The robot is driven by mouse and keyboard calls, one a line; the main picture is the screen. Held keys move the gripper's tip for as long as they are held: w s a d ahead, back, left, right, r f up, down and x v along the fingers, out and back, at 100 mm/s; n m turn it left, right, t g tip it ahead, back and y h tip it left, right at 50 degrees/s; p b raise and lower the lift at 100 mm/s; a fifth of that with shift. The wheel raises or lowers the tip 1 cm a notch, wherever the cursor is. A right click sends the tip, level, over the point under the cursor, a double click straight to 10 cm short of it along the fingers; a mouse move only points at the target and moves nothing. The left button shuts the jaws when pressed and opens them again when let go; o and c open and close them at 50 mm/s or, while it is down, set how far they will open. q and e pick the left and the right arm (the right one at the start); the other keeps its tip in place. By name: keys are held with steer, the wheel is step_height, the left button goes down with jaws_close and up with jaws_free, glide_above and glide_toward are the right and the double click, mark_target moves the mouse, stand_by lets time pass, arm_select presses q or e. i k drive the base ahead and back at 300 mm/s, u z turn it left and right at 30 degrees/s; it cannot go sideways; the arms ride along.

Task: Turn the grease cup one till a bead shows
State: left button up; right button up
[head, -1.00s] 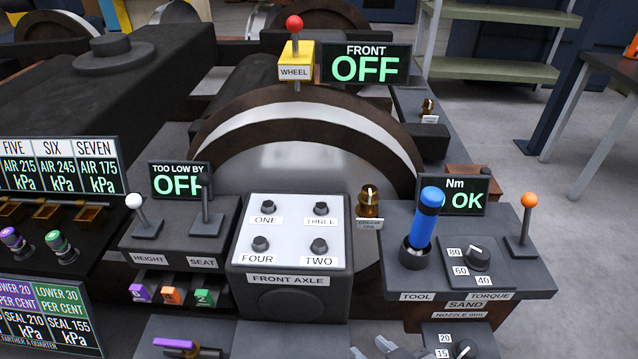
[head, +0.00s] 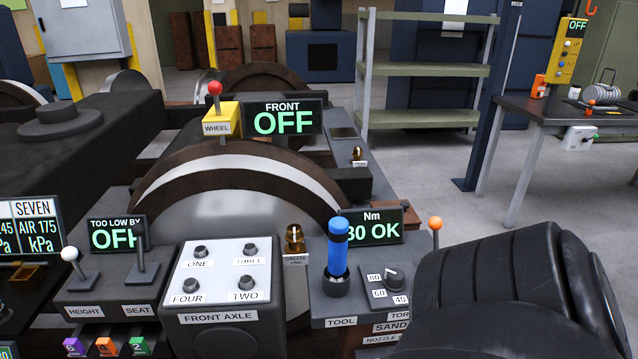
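The brass grease cup (head: 294,240) stands between the white front axle panel and the tool stand, with a small tag below it that seems to read grease one. I cannot make out a bead on it. A second, smaller brass cup (head: 357,155) stands farther back, its tag too small to read. Neither gripper shows. A large black ribbed shape at the lower right appears to be part of my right arm, and it is well apart from the cup.
A blue-handled tool (head: 337,249) stands upright just right of the cup, before the Nm display (head: 374,226) reading OK. The front axle panel (head: 221,268) is left. The wheel (head: 235,170) rises behind. A workbench (head: 560,112) stands at the far right beyond open floor.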

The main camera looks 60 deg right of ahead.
mark_target(294, 234)
steer(key=u, duration=0.3)
steer(key=k, duration=0.35)
steer(key=z, duration=1.2)
